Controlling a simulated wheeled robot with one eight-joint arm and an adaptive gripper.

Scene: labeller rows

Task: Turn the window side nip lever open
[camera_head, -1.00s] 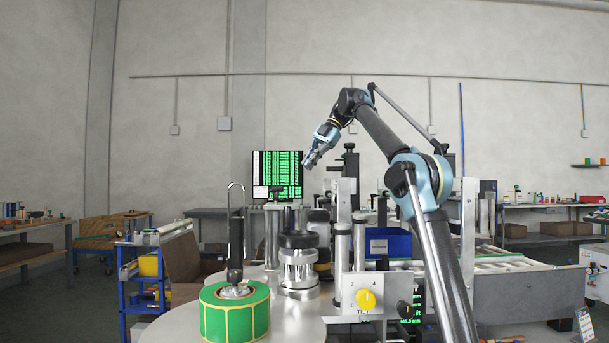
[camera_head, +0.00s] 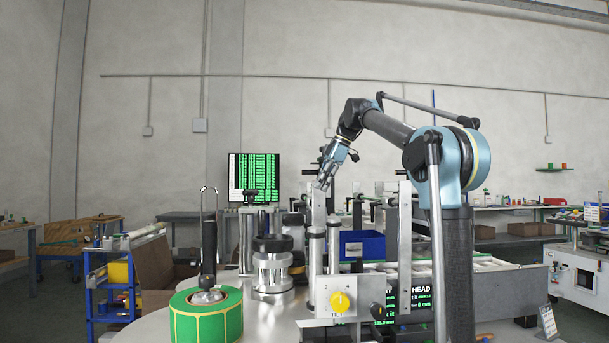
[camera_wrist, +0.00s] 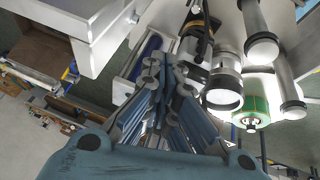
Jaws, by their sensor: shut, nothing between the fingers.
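My gripper (camera_head: 323,184) is shut and empty, pointing down above the labeller, beside the upright metal plates in the head view. In the wrist view its closed fingers (camera_wrist: 168,85) reach toward the machine parts. I cannot tell for certain which part is the window side nip lever. Metal rollers stand below the gripper, including a stacked silver one (camera_head: 272,268) with a dark top. A small black knob (camera_head: 378,310) sits beside the yellow tilt dial (camera_head: 340,302). No contact between gripper and machine shows.
A green label roll (camera_head: 206,318) sits on the round table at the front left. A blue bin (camera_head: 362,245) is behind the rollers. A screen (camera_head: 254,177) stands at the back. Upright plates (camera_head: 404,225) crowd the space beside my arm; the air above is clear.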

